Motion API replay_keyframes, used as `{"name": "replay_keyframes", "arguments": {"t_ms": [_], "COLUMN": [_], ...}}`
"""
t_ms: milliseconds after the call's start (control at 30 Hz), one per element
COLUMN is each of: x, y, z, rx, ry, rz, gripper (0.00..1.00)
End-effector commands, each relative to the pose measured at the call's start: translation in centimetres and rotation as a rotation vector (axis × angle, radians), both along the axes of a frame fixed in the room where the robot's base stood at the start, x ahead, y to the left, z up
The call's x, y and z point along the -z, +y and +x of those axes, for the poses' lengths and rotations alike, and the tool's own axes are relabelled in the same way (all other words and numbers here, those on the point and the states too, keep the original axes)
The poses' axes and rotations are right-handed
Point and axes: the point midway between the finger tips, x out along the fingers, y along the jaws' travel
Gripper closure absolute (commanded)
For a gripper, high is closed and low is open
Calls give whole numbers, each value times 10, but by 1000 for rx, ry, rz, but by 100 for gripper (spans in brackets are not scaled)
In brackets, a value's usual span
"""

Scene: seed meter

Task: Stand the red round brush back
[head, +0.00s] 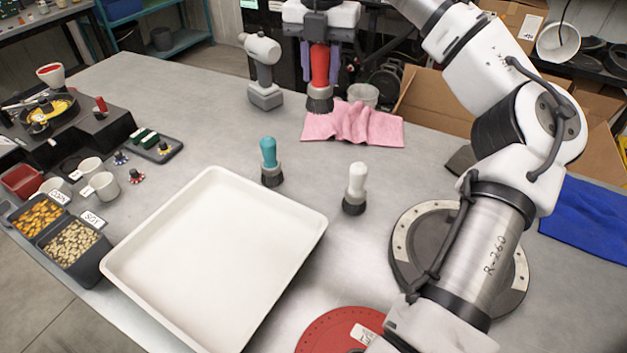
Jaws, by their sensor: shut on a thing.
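My gripper (319,60) is at the top middle of the head view, pointing down. It is shut on the red round brush (320,66), with a lavender finger on each side of the handle. The brush is upright, with its dark bristles (320,101) down, at the left edge of a pink cloth (355,125). I cannot tell whether the bristles touch anything. A teal round brush (269,155) and a white round brush (356,182) stand upright, bristles down, on the grey table nearer to me.
A big white tray (112,270) fills the front middle. A cordless drill (263,68) stands left of my gripper. A red disc (325,330) and a round plate (405,235) lie at the right. Corn and soy bins (82,272) stand at the left. Bare table surrounds the standing brushes.

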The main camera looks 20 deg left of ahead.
Motion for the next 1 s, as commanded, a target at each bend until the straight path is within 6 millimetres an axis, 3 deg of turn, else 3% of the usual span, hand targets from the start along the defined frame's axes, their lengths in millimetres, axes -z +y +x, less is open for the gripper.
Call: {"name": "replay_keyframes", "arguments": {"t_ms": [167, 500, 700, 1000], "x": [16, 102, 142, 172], "y": [1, 1, 0, 0], "z": [0, -1, -1, -1], "rx": [-10, -10, -7, -6], "ry": [3, 5, 1, 1], "rz": [1, 3, 1, 0], "gripper": [89, 89, 89, 89]}}
